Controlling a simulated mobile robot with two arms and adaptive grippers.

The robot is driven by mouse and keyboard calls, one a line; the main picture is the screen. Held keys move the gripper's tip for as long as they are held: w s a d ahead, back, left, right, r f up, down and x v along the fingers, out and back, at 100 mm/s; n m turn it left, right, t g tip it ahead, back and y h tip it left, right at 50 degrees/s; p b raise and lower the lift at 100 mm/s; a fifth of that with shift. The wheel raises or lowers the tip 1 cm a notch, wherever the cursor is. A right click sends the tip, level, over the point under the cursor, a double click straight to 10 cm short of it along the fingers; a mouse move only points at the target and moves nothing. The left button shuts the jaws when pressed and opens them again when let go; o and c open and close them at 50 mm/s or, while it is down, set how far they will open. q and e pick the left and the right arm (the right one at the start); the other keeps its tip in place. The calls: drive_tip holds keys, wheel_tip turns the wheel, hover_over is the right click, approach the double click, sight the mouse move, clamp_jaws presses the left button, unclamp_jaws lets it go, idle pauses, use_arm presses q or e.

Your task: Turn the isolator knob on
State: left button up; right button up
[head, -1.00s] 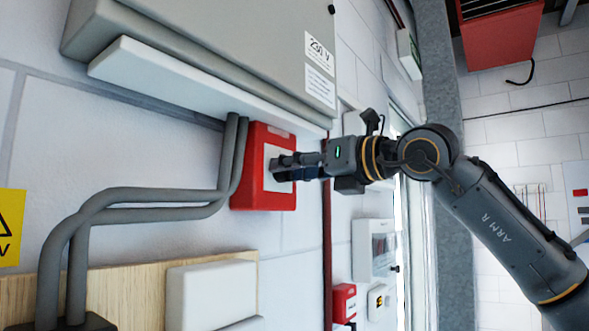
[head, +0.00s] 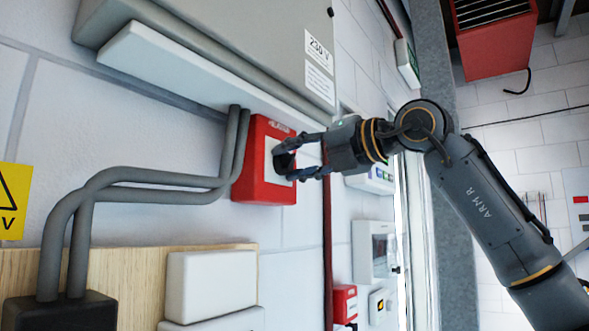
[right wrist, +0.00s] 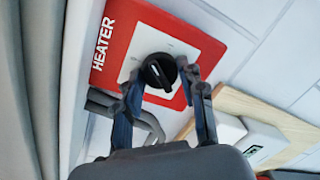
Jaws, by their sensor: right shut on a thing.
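The isolator is a red box (head: 250,190) on the white wall with a pale square plate and a black knob (head: 283,160). In the right wrist view the red box (right wrist: 205,50) reads HEATER, and the round black knob (right wrist: 160,72) has a white pointer line slanting down to the right. My right gripper (head: 292,162) is at the plate with one finger above the knob and one below it. In the right wrist view the fingertips (right wrist: 162,82) sit on both sides of the knob, shut on it. My left gripper is not in view.
A grey cabinet (head: 215,40) marked 230 V hangs just above the isolator. Grey conduits (head: 150,180) run along its left side. A wooden board (head: 130,260) with a white box (head: 212,285) is below. A red pipe (head: 327,230) runs down the wall to the right.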

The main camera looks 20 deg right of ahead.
drive_tip(key=m+b, duration=0.1)
drive_tip(key=m, duration=0.4)
drive_tip(key=shift+d+g, duration=0.1)
drive_tip(key=shift+g, duration=0.2)
drive_tip(key=m+b, duration=0.1)
drive_tip(key=m, duration=0.3)
drive_tip(key=shift+r+y, duration=0.1)
drive_tip(key=shift+y, duration=0.2)
drive_tip(key=shift+m, duration=0.4)
drive_tip(key=o, duration=1.2)
drive_tip(key=shift+d, duration=0.1)
drive_tip(key=v, duration=1.2)
drive_tip(key=shift+w+r, duration=0.1)
drive_tip(key=shift+w, duration=0.05)
drive_tip(key=shift+d, duration=0.1)
